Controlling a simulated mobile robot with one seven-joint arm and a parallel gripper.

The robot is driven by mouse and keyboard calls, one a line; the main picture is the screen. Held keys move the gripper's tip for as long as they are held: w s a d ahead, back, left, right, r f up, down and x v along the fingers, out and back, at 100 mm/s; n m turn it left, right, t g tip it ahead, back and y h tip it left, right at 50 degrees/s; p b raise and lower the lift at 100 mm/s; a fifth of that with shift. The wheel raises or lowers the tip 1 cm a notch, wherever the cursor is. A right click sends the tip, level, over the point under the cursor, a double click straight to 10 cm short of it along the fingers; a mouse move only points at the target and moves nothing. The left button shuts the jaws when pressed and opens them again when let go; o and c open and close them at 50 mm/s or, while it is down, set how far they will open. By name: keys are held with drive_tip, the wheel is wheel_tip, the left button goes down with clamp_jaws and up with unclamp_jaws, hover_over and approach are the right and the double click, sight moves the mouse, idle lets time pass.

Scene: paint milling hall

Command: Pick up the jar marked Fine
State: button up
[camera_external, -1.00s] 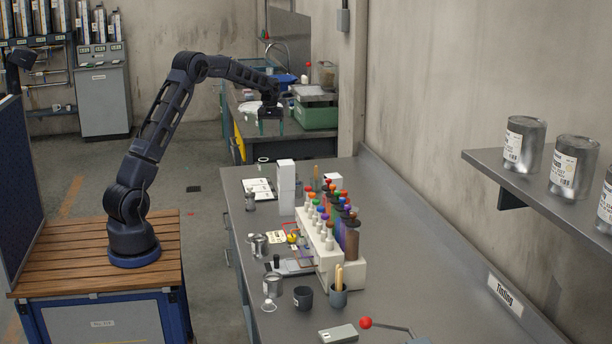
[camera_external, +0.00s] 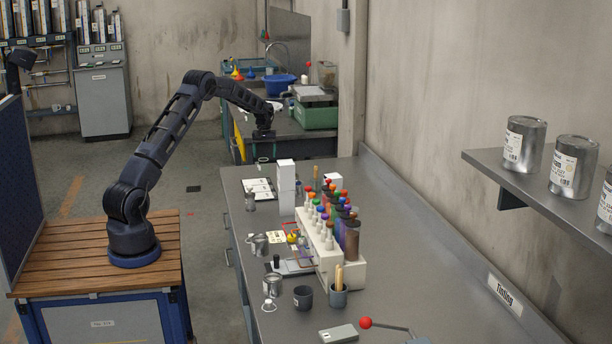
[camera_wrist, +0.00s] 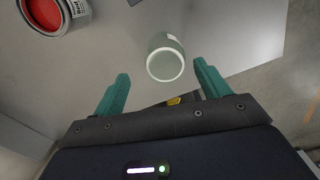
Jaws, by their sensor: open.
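My gripper (camera_external: 264,148) is open and empty, high near the far end of the grey bench. In the wrist view my gripper (camera_wrist: 161,74) has its two green fingers apart. A pale grey-green jar (camera_wrist: 164,58) with a white rim shows ahead of and between the fingertips, apart from them; a scrap of white label shows at its upper edge. I cannot read the word Fine on it.
An open can of red paint (camera_wrist: 50,12) is at the upper left of the wrist view. A shelf (camera_external: 540,190) holds cans at right.

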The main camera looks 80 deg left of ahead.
sight(263, 162)
drive_tip(key=shift+s+a+f, duration=0.1)
drive_tip(key=shift+s+f, duration=0.1)
drive_tip(key=shift+f, duration=1.1)
drive_tip(key=shift+s+f, duration=0.15)
drive_tip(key=shift+f, duration=1.15)
drive_tip(key=shift+c, duration=0.2)
drive_tip(key=c, duration=1)
